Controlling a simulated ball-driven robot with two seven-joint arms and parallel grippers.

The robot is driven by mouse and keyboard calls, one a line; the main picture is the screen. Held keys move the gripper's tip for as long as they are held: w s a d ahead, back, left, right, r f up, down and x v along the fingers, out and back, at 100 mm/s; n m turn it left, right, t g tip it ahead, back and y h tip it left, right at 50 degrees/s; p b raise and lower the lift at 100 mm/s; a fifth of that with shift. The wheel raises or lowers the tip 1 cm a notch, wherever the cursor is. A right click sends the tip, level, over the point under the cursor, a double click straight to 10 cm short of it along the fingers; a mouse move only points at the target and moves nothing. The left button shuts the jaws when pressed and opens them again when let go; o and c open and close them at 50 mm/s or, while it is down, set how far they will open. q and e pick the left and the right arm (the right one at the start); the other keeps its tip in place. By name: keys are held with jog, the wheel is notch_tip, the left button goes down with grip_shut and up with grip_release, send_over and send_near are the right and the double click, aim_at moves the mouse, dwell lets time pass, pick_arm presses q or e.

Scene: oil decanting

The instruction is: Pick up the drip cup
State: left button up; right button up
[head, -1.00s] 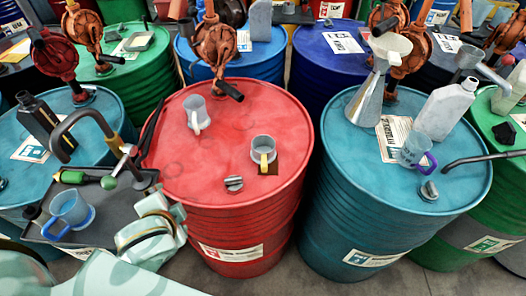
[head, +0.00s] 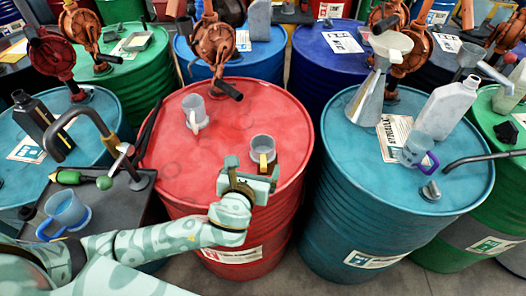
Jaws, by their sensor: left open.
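A grey cup with a yellow handle (head: 262,143) stands upright on the front right part of the red drum's top (head: 215,135), its handle facing me. My left gripper (head: 254,169) is open just in front of this cup, at the handle side. I cannot tell whether a finger touches the handle. Three more cups are in view: a grey one with a white handle (head: 194,110) on the same drum, a blue-handled one (head: 70,207) at the left, and a purple-handled one (head: 416,150) on the teal drum at right. No label shows which is the drip cup. My right gripper is not in view.
The right teal drum (head: 350,165) also carries a metal funnel can (head: 376,85), a grey jug (head: 446,108) and a metal cap (head: 430,190). A curved spout (head: 85,112) stands left.

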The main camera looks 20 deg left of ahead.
aim_at(260, 151)
pick_arm(q)
jog(key=b+x, duration=0.1)
jog(key=x, duration=0.5)
jog(key=shift+s+f, duration=0.1)
jog(key=b+x, duration=0.1)
jog(key=x, duration=0.1)
jog(key=b+x, duration=0.1)
jog(key=x, duration=0.1)
jog(key=shift+a+f, duration=0.2)
jog(key=shift+f, duration=0.3)
jog(key=shift+w+f, duration=0.1)
jog(key=shift+w, duration=0.35)
jog(key=shift+c, duration=0.9)
jog(key=c, duration=0.9)
